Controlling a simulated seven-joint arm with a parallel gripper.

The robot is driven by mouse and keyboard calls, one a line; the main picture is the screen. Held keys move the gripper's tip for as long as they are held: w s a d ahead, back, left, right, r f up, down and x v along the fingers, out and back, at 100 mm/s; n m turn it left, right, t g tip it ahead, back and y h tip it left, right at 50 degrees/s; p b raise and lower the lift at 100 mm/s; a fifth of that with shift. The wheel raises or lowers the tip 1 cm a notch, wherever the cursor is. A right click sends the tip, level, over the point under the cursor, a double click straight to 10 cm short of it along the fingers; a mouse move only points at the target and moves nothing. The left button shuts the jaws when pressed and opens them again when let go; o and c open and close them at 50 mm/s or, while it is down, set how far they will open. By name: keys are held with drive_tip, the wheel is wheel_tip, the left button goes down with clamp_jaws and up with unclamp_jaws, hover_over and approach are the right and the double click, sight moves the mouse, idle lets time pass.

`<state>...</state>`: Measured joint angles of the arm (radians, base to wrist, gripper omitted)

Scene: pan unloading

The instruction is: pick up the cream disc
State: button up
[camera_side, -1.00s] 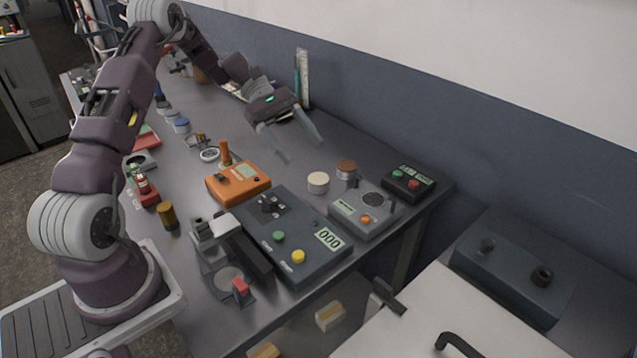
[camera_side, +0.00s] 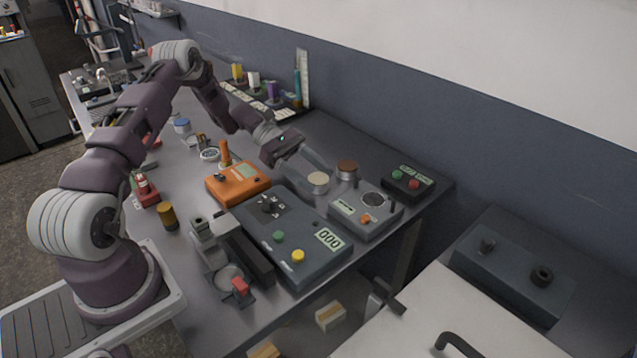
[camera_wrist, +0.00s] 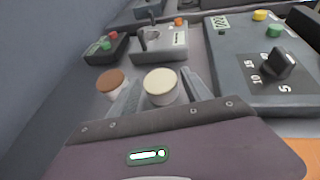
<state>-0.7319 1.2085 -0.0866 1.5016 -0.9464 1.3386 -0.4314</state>
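The cream disc (camera_side: 318,179) is a short round piece with a pale top. It stands on the grey table, left of the brown-topped disc in the side view. In the wrist view the cream disc (camera_wrist: 160,83) appears between the two fingers of my gripper (camera_wrist: 161,74). My gripper (camera_side: 321,188) is open, reaching down at a slant with one finger on each side of the disc. I cannot tell whether either finger touches it. The disc's lower part is partly hidden by a finger in the side view.
The brown disc (camera_side: 347,167) stands close beside the cream disc, just outside one finger. A grey device with a round plate (camera_side: 362,212) is close in front. A large dark control box (camera_side: 292,243), an orange box (camera_side: 238,184) and a black button box (camera_side: 408,182) stand nearby.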

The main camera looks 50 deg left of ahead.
clamp_jaws()
